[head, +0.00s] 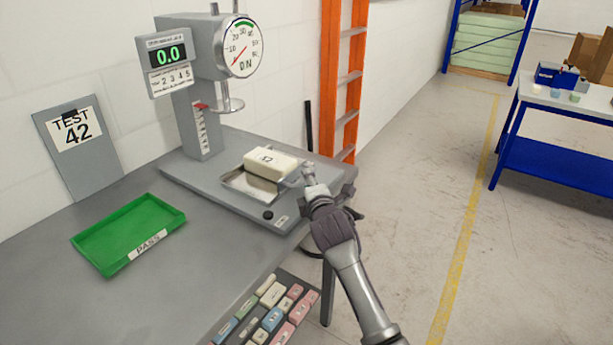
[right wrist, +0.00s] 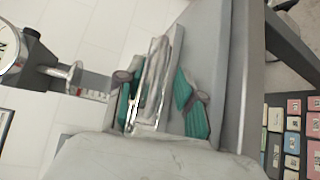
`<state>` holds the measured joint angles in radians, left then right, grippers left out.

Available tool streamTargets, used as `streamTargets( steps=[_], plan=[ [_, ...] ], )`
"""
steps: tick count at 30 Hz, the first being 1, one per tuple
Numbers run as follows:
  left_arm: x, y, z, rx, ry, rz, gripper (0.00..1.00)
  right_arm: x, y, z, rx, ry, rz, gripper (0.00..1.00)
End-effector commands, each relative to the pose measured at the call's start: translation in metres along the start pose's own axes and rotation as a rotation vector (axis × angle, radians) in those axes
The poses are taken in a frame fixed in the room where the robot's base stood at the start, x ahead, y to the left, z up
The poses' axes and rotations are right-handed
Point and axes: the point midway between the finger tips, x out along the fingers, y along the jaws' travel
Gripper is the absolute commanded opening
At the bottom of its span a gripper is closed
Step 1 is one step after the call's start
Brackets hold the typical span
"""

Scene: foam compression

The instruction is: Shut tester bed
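The compression tester (head: 205,75) stands at the back of the grey bench. Its shiny metal bed (head: 252,186) sits on the base, pulled out to the right of the column and clear of the round press plate (head: 230,104). A cream foam block (head: 271,163) marked 42 lies on the bed. My right gripper (head: 308,176) is at the bed's right end. In the right wrist view its green-padded fingers (right wrist: 162,100) stand apart, one on each side of the bed's bright metal edge (right wrist: 152,82). Firm contact cannot be made out. My left gripper is out of view.
A green PASS tray (head: 92,250) and a TEST 42 sign (head: 78,150) are on the bench's left. A rack of several coloured blocks (head: 268,312) is at the front edge. An orange ladder (head: 348,75) stands behind. Open floor lies right.

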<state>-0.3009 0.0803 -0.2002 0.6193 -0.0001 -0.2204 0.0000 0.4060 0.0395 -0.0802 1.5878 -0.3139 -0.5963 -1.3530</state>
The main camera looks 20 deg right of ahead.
Motion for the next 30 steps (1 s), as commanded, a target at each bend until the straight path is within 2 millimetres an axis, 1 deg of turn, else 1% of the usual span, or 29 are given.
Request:
streamTargets(
  steps=[1,3,7,12,19,24,26,30],
  plan=[
    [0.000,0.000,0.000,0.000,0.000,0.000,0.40,0.009,0.001,0.000,0.001,0.000,0.000,0.37],
    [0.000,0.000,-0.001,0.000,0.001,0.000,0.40,0.020,0.000,0.000,0.000,-0.001,0.000,0.37],
    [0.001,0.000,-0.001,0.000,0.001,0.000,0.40,0.032,0.000,0.000,0.000,0.000,0.000,0.37],
    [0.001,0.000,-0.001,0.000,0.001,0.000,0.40,0.038,0.000,0.000,0.000,0.000,0.001,0.37],
    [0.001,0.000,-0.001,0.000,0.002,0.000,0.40,0.038,0.000,0.000,0.000,0.000,0.001,0.37],
    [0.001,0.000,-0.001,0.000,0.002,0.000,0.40,0.038,0.000,0.000,-0.001,0.000,0.001,0.09],
    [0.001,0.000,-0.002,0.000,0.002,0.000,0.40,0.038,0.000,0.000,-0.001,0.000,0.001,0.00],
    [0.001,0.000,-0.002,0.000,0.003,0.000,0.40,0.038,0.000,0.000,-0.001,0.000,0.001,0.00]
  ],
)
